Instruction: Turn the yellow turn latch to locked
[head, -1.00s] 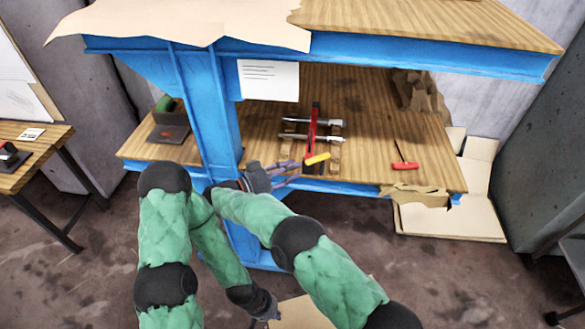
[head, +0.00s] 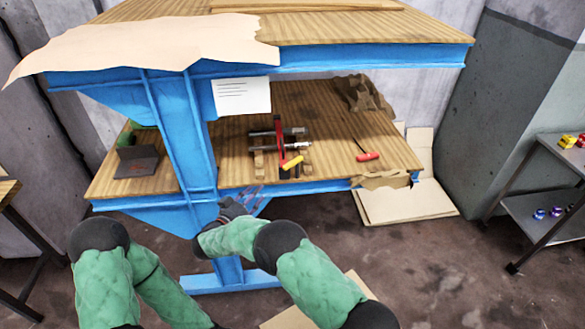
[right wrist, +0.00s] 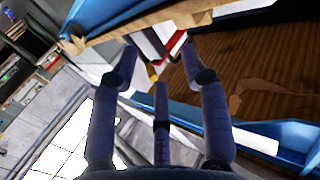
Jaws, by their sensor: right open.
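The yellow turn latch (head: 292,163) is a short bar on the front of a red upright plate (head: 280,140), which stands with metal rods on wooden blocks on the lower shelf. In the head view it lies tilted, its right end higher. My right gripper (head: 256,194) is open and empty, at the shelf's front edge, below and left of the latch and apart from it. In the right wrist view, a small bit of yellow (right wrist: 152,74) shows beyond the open fingers (right wrist: 160,78), partly hidden by them. My left gripper is out of view below the head picture.
The blue bench frame (head: 184,140) has a post left of the latch, and its upper deck overhangs the shelf. A red-handled tool (head: 368,157) lies to the right on the wooden shelf (head: 335,130). Cardboard (head: 410,200) leans at the right end. A cart (head: 545,205) stands far right.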

